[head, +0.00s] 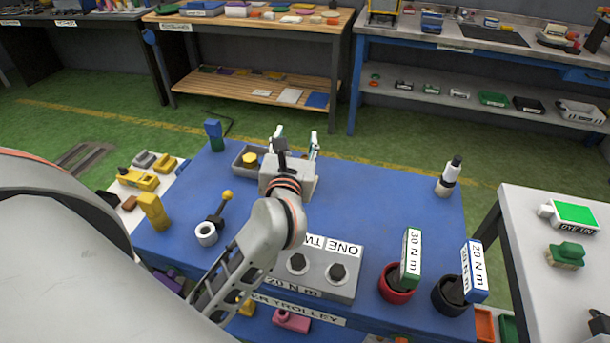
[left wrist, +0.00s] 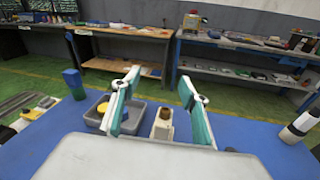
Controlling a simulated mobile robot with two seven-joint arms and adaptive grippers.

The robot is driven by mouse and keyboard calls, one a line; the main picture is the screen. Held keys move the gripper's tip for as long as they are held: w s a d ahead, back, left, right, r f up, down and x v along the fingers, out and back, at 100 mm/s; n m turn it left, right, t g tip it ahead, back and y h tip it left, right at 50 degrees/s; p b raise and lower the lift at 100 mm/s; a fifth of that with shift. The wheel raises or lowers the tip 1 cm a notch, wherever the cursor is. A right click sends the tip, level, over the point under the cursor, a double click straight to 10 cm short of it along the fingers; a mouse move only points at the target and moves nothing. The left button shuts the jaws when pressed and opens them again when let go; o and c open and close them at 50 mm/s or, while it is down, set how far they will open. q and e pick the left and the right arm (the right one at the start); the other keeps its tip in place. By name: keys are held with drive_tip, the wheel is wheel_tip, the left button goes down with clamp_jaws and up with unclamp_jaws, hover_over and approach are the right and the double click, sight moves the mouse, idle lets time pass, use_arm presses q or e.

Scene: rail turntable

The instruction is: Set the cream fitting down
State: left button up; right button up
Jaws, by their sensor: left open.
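The cream fitting (left wrist: 162,124), a small pale block with a brown opening on top, stands upright in the left wrist view, on the blue top just right of a grey tray (left wrist: 142,118). It is seen between the two fingers of my left gripper (left wrist: 157,103), with gaps on both sides. The fingers are teal and white, spread apart, and not touching it. In the head view my left gripper (head: 296,137) reaches over the far part of the blue trolley top (head: 385,205), and its body hides the fitting. My right gripper is not in view.
The tray (head: 240,163) holds a yellow round piece (head: 249,160). A blue-green block (head: 214,134) stands left, a white bottle with dark bands (head: 449,178) right. A grey two-socket block (head: 315,270) and red (head: 396,284) and black cups stand in front. The right middle is clear.

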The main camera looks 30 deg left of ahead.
sight(305, 157)
use_arm(q)
wheel_tip(305, 157, down, 7)
drive_tip(key=s+d+g+h, duration=0.1)
drive_tip(key=s+d+h, duration=0.1)
drive_tip(key=s+h, duration=0.15)
drive_tip(key=shift+m, duration=0.3)
drive_tip(key=shift+r+p+x, duration=0.15)
drive_tip(key=shift+p+x, duration=0.05)
drive_tip(key=shift+x, duration=1.9)
drive_tip(key=shift+r+p+x, duration=0.15)
drive_tip(key=shift+p+x, duration=0.05)
drive_tip(key=shift+x, duration=1.95)
clamp_jaws()
